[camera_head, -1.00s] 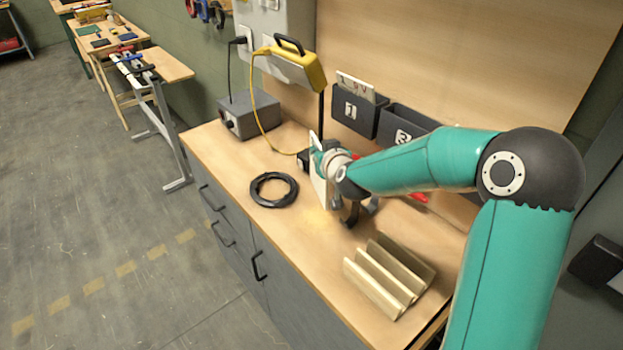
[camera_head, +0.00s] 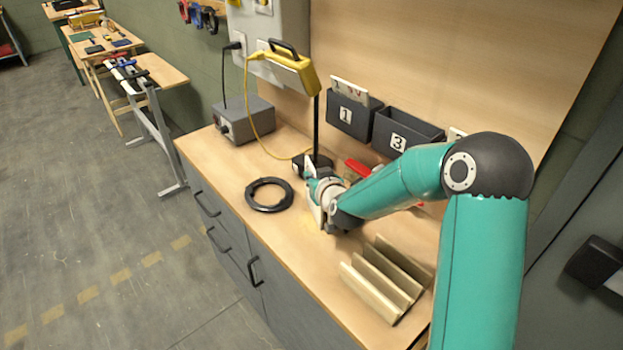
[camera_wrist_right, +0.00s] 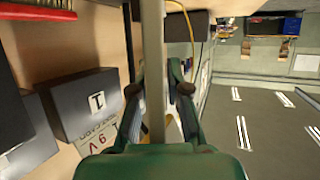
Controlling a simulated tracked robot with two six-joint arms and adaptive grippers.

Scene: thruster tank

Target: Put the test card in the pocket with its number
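My right gripper (camera_head: 322,206) is over the bench, right of the black cable coil. In the right wrist view the gripper (camera_wrist_right: 155,85) is shut on a pale test card (camera_wrist_right: 152,60), seen edge-on between the fingers. The card's number is not visible. In the head view the held card (camera_head: 316,212) is a thin pale sliver, partly hidden. On the back panel hang dark pockets: pocket 1 (camera_head: 345,117) holds a white card (camera_head: 349,90) on end, and pocket 3 (camera_head: 405,133) looks empty. Another pale card (camera_head: 457,134) peeks out farther right, its pocket hidden behind my arm. My left gripper is not in view.
A slotted wooden rack (camera_head: 385,283) stands at the bench front, its slots empty. The coil (camera_head: 269,194), a grey box (camera_head: 245,120), a dark-based stand (camera_head: 313,163) and a red-handled tool (camera_head: 358,168) are nearby.

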